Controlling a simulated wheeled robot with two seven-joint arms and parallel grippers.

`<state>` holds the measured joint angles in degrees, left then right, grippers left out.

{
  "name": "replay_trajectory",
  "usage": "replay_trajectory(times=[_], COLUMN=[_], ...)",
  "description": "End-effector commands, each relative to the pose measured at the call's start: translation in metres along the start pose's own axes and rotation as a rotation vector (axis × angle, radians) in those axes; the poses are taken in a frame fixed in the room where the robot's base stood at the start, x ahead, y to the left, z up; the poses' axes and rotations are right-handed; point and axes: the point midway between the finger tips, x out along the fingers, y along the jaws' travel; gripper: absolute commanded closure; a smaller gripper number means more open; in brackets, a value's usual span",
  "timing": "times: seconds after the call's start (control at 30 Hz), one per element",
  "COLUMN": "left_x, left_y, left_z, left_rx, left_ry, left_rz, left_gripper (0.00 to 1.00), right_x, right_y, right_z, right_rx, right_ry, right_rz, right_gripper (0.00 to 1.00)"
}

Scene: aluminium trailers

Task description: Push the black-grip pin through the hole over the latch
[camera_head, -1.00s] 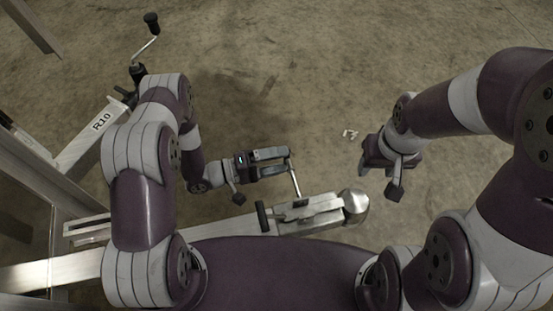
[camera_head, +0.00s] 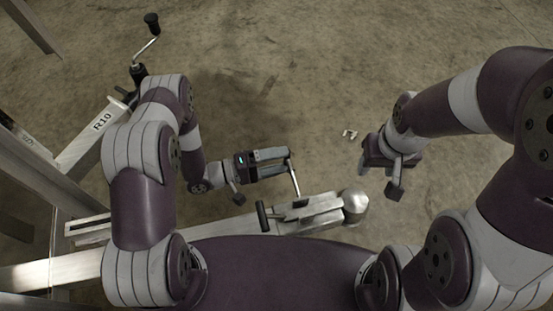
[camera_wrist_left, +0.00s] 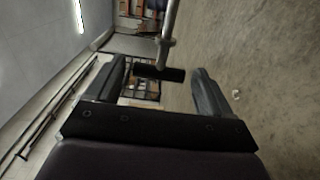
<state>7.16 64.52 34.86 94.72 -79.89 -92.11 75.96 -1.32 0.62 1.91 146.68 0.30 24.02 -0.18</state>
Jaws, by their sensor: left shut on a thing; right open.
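My left gripper (camera_head: 288,159) is shut on the black-grip pin, above and left of the coupler. The pin's metal shaft (camera_head: 295,181) slants down toward the latch (camera_head: 311,206); I cannot tell whether its tip touches anything. In the left wrist view the pin's black grip (camera_wrist_left: 160,73) lies across between the two fingers, its shaft running up out of the frame. The latch sits on the metal coupler (camera_head: 356,203) with its rounded nose to the right. The hole cannot be made out. My right gripper (camera_head: 366,167) is open and empty, above and right of the coupler.
A black crossbar handle (camera_head: 263,216) stands just left of the latch. A trailer beam marked R10 (camera_head: 103,123) and a crank (camera_head: 148,40) are at the left. Small white pieces (camera_head: 349,134) lie on the floor. The floor beyond the coupler is mostly clear.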

Motion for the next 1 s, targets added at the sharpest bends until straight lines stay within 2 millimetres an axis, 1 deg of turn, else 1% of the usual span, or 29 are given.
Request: replay_trajectory(times=[1.0], left_x=[0.0], left_y=[0.001], left_z=[0.026], left_rx=[-0.001], left_ry=[0.0], left_rz=[0.001], left_gripper=[0.5], right_x=[-0.009], right_y=[0.0], right_z=[-0.001], right_rx=[0.0], right_ry=[0.0], right_rz=[0.0], right_gripper=[0.51])
